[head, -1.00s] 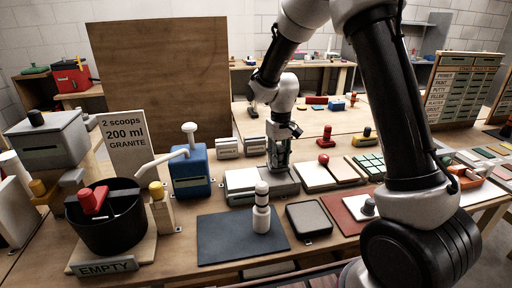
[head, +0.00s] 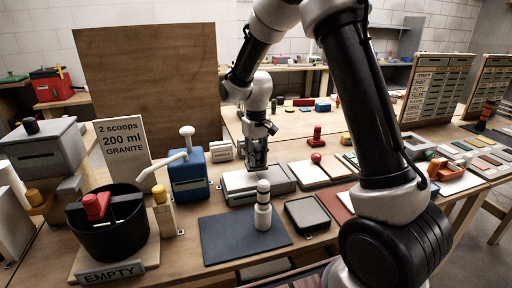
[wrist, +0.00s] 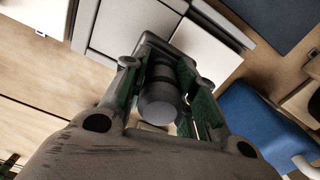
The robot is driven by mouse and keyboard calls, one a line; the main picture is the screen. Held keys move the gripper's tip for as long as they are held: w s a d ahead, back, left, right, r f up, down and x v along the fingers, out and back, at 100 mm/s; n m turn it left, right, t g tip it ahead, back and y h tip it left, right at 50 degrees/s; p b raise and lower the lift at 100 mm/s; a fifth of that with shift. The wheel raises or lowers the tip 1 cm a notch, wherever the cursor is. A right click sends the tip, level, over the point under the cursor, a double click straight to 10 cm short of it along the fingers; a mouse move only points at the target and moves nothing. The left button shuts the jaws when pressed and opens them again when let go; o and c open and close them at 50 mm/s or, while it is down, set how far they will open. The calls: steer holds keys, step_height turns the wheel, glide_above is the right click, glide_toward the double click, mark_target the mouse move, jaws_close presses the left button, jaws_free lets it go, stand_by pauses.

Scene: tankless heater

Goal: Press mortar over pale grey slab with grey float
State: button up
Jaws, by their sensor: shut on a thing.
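My gripper (head: 258,160) is shut on the handle of the grey float. In the wrist view this handle (wrist: 160,97) is a dark grey cylinder between the two green-lined fingers. The float's flat base is hidden or cannot be told apart from what lies below. In the head view, the gripper is low over a pale grey slab (head: 236,186) with a darker grey part (head: 278,179) to its right. Light and grey surfaces also show past the fingers in the wrist view. I cannot make out the mortar, or whether the float touches the slab.
A blue pump dispenser (head: 188,178) stands left of the slab. In front are a dark mat (head: 220,238) with a white bottle (head: 263,210) and a grey tray (head: 307,214). White tiles (head: 308,175) and a red-knobbed stamp lie to the right. A black bucket (head: 105,225) is front left.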

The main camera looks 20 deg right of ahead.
mark_target(256, 145)
steer(key=shift+r, duration=2.45)
